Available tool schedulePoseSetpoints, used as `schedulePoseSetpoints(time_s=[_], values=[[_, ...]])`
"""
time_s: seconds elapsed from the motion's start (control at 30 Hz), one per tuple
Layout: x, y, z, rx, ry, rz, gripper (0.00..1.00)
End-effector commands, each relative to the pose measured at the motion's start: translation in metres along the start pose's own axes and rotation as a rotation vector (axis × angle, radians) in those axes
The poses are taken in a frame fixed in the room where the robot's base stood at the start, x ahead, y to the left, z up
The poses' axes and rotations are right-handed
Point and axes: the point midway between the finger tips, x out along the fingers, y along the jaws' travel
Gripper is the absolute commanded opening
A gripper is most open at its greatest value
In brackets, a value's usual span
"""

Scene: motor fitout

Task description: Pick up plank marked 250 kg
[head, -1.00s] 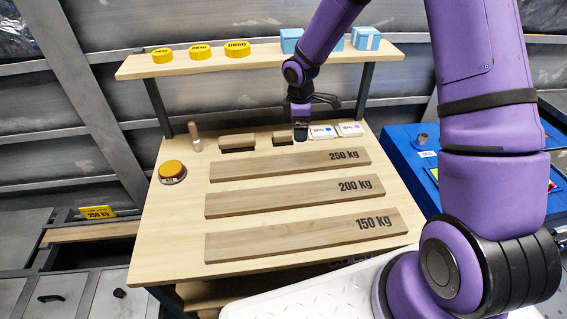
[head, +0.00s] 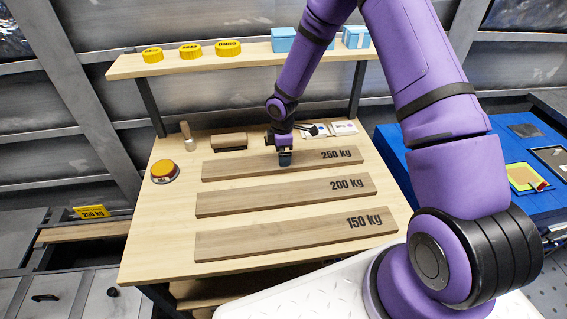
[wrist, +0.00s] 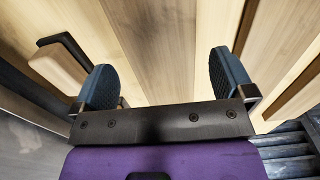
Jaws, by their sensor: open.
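The plank marked 250 kg (head: 235,168) is a long flat brown board, lying on the light wooden workbench (head: 160,230). It is the rearmost of three parallel planks. I cannot tell how far above the plank the fingertips are.
The 200 kg plank (head: 270,197) and 150 kg plank (head: 270,238) lie in front. Behind are a brush-like block (head: 229,142) and white boxes (head: 343,128). A yellow-orange button (head: 163,170) sits left. A shelf (head: 200,60) overhangs the back.

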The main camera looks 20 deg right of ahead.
Motion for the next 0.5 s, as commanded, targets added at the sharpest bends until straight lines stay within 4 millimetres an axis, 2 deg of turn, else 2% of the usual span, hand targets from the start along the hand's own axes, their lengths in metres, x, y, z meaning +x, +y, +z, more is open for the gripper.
schedulePoseSetpoints(time_s=[0.3, 0.5], values=[[0.042, 0.001, 0.004, -0.001, 0.000, -0.002, 1.00], [0.044, 0.002, 0.005, 0.000, 0.000, 0.000, 1.00]])
